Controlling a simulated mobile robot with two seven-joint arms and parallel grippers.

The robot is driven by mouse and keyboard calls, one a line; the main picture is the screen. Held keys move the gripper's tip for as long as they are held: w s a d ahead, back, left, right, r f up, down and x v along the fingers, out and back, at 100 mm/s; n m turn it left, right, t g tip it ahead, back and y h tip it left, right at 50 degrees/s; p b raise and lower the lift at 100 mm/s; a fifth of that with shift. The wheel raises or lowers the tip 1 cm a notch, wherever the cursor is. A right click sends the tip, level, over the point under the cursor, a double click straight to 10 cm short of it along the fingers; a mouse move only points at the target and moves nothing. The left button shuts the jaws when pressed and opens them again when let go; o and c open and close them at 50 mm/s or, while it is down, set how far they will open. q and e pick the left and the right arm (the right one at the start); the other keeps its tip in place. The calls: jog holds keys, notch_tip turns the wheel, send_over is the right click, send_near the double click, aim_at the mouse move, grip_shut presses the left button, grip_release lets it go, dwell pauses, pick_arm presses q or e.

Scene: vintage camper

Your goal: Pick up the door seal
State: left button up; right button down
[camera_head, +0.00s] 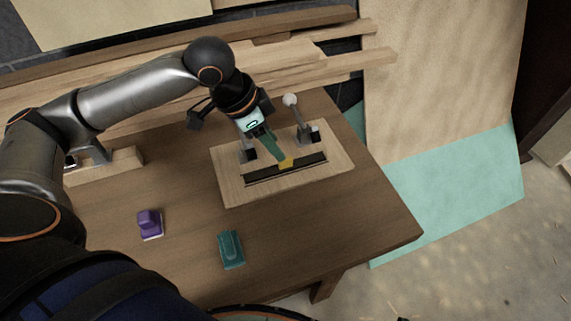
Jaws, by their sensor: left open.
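The door seal appears to be the long dark strip (262,175) lying along a light wooden board (235,193) on the table. A teal piece with a yellow tip (287,163) slants down over its middle. My left gripper (234,112) is above the board's far left corner, with its dark fingers spread apart. It is apart from the strip. The teal piece's upper end overlaps the gripper in the picture, and I cannot tell whether they touch. My right gripper is not in view.
A clamp with a pale ball-ended lever (291,101) stands on the board, and a dark clamp (247,153) stands left of it. A purple block (150,224) and a teal block (231,249) lie nearer. Planks (330,66) lie behind. The table's right front is clear.

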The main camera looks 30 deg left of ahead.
aim_at(286, 164)
pick_arm(q)
jog(key=x, duration=0.6)
jog(key=shift+w+a+f, duration=0.1)
jog(key=shift+w+f, duration=0.05)
jog(key=shift+f, duration=0.25)
grip_shut()
